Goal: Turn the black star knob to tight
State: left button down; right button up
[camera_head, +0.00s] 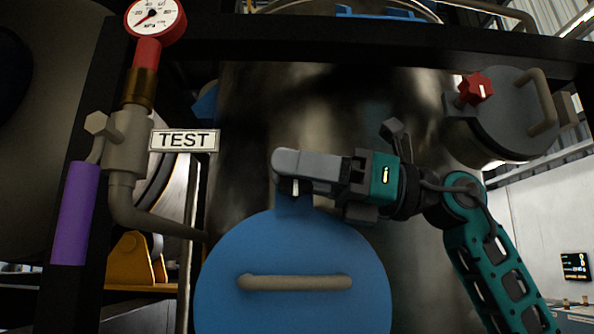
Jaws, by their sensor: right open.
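My right gripper (287,168) reaches in from the right, level with the top of the round blue cover (292,250). Its fingers point left and lie over the blue lug (293,206) at the cover's top. The gripper is open, though the gap between the fingers is hard to see from here. No black star knob can be made out. The spot above the lug is hidden by the fingers, and only a small pale mark shows under them. A red star knob (475,88) with a white mark sits on a grey round cover at the upper right. My left gripper is out of view.
The blue cover has a beige bar handle (295,282). A grey cover (500,130) is at the upper right. A pressure gauge (155,18), a valve with a purple lever (76,212) and a TEST sign (184,140) stand left. A dark beam crosses above.

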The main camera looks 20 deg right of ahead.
jog(key=b+v, duration=0.1)
jog(key=v, duration=1.2)
